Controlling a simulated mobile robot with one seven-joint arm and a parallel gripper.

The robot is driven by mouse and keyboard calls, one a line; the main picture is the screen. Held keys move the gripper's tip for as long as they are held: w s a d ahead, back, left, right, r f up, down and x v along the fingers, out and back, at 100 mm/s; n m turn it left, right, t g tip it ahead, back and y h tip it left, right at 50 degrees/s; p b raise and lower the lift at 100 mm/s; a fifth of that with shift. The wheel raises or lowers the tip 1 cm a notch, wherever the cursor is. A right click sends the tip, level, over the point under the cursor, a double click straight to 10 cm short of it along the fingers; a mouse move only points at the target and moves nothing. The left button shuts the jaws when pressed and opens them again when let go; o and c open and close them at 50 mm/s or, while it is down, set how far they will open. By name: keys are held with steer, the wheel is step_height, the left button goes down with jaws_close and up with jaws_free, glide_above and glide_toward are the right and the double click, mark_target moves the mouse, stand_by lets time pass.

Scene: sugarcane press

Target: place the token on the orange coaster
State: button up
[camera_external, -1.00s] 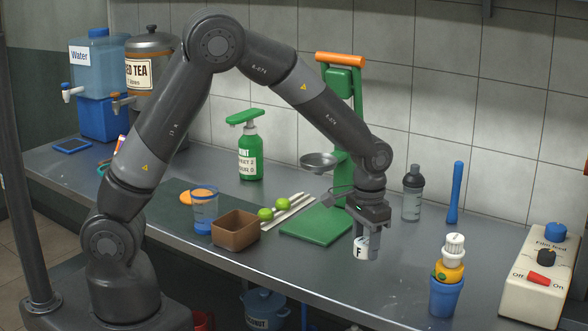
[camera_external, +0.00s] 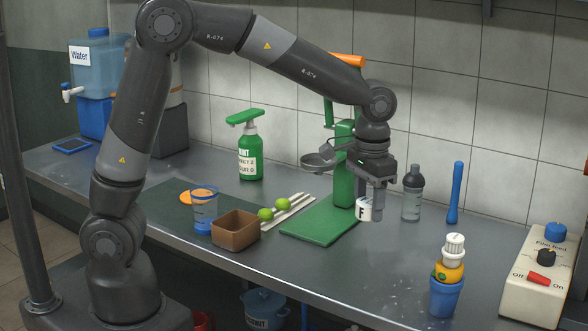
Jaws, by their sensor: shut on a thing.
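My gripper (camera_external: 370,211) is shut on a white token (camera_external: 363,210) marked with a black "F". It holds the token above the counter, in front of the right part of the green press's base. The fingers hide part of the token. The orange coaster (camera_external: 186,198) lies flat at the left on a dark mat, well to the left of my gripper.
A brown box (camera_external: 236,231), two limes (camera_external: 273,209) and pale sticks (camera_external: 289,213) lie between my gripper and the coaster. The green press (camera_external: 342,175) stands behind. A green pump bottle (camera_external: 247,150) stands behind the mat (camera_external: 165,192). A grey bottle (camera_external: 412,195) is right of the gripper.

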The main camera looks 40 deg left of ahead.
mark_target(369, 200)
step_height(369, 200, up, 4)
steer(key=shift+w+f, duration=0.1)
steer(key=shift+f, duration=0.05)
steer(key=w+a+n, duration=0.5)
steer(key=w+a, duration=0.3)
steer(key=a, duration=0.5)
steer(key=w+a+n, duration=0.5)
steer(key=w+a, duration=0.3)
steer(key=a, duration=0.5)
steer(key=a+n, duration=0.9)
steer(key=a, duration=1.9)
step_height(369, 200, down, 12)
steer(key=r, duration=0.1)
steer(key=a+f, duration=0.2)
steer(key=a, duration=0.1)
steer(key=a+f, duration=0.2)
steer(key=a, duration=0.2)
steer(key=a+f, duration=0.3)
steer(key=shift+w+a+f, duration=0.1)
steer(key=shift+w+a, duration=0.05)
steer(key=shift+a, duration=0.2)
steer(key=shift+a+f, duration=0.25)
steer(key=shift+f, duration=1.9)
